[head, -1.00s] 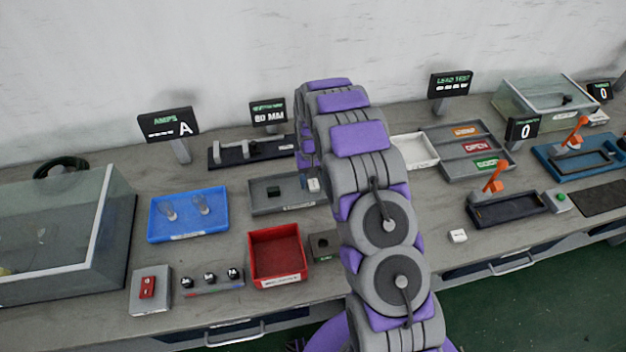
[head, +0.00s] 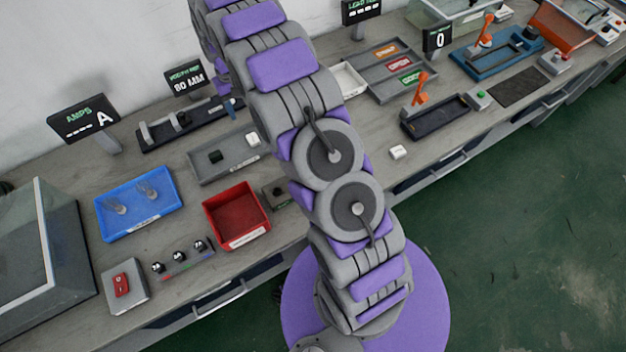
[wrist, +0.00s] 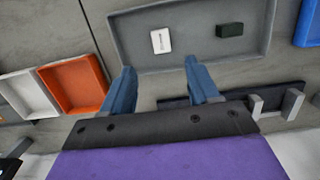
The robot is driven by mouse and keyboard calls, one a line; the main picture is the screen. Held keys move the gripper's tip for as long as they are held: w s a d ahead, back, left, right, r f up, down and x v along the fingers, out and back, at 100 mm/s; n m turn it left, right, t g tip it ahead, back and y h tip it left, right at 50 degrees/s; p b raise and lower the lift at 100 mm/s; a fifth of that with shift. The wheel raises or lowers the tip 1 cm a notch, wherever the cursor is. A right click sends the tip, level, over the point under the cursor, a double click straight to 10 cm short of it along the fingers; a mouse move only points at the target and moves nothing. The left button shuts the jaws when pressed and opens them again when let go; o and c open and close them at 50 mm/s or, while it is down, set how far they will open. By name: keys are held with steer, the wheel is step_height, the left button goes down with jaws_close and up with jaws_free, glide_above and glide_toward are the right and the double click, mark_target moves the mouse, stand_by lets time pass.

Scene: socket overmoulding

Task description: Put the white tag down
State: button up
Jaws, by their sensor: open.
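The white tag (wrist: 160,41) lies flat in the grey tray (wrist: 125,30), beside a small dark block (wrist: 229,30). In the head view the tag (head: 253,140) shows near the right end of the same tray (head: 204,175), just left of my arm. My gripper (wrist: 158,76) is open and empty, its two blue fingers spread apart. The fingertips are over the tray's near edge in the wrist view, and the tag is beyond them, apart from both. In the head view my arm hides most of the gripper.
A dark slide gauge (head: 160,131) stands behind the grey tray. A blue tray (head: 110,230) with clear parts and a red bin (head: 218,222) are on its near side. The wrist view shows an orange tray (wrist: 78,83) and a white tray (wrist: 28,96) at left.

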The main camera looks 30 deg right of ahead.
steer(key=s+r, duration=1.6)
steer(key=s, duration=0.3)
steer(key=s+r, duration=0.2)
steer(key=s, duration=2.2)
steer(key=shift+s+r, duration=0.2)
steer(key=shift+s, duration=0.15)
